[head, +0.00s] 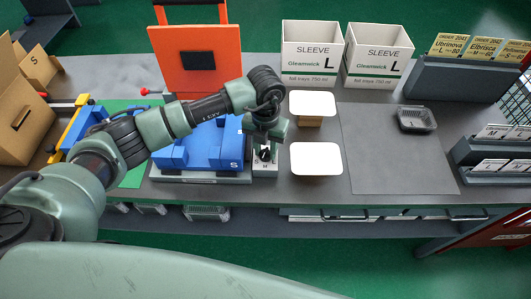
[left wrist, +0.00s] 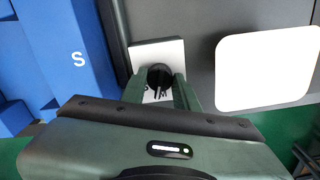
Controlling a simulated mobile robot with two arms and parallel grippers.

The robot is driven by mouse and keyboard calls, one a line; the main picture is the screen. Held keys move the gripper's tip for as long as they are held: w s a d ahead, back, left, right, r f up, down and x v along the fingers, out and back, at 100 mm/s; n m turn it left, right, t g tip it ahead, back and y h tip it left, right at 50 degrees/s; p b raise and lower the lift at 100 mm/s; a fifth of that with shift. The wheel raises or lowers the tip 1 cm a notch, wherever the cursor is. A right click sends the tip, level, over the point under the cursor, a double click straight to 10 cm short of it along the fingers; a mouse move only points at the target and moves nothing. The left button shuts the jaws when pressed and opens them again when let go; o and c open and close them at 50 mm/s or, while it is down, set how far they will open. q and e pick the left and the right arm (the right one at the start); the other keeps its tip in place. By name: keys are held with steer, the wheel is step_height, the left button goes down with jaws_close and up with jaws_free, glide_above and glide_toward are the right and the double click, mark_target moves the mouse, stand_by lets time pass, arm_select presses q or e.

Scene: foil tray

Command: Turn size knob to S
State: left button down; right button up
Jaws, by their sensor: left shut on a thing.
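The size knob (head: 264,154) is a small black dial on a pale plate (head: 260,174) at the right of the blue press-like fixture. In the left wrist view the black knob (left wrist: 160,76) sits on its white plate (left wrist: 146,55). My left gripper (head: 265,145) comes down over the plate. In the left wrist view its two green fingers (left wrist: 158,84) stand on either side of the knob, shut on it. Small letters on the plate are partly hidden by the fingers, and I cannot tell which one the knob points at. My right gripper is not in view.
The blue fixture (head: 205,143) marked S stands just left of the knob, with an orange upright panel (head: 190,75) behind. Two white-topped blocks (head: 315,158) (head: 312,103) stand close on the right.

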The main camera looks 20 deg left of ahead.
mark_target(265, 151)
arm_select(q)
steer(key=m+b, duration=0.1)
steer(key=b, duration=0.1)
steer(key=m+b, duration=0.4)
steer(key=shift+f, duration=0.25)
steer(key=shift+r+m+b, duration=0.2)
steer(key=shift+m+b, duration=1.2)
steer(key=shift+m, duration=0.2)
steer(key=shift+r, duration=0.1)
steer(key=c, duration=1.1)
jaws_free()
steer(key=shift+o, duration=0.2)
step_height(265, 151, up, 8)
steer(key=shift+f+b, duration=0.1)
steer(key=shift+b, duration=0.7)
steer(key=shift+f, duration=0.1)
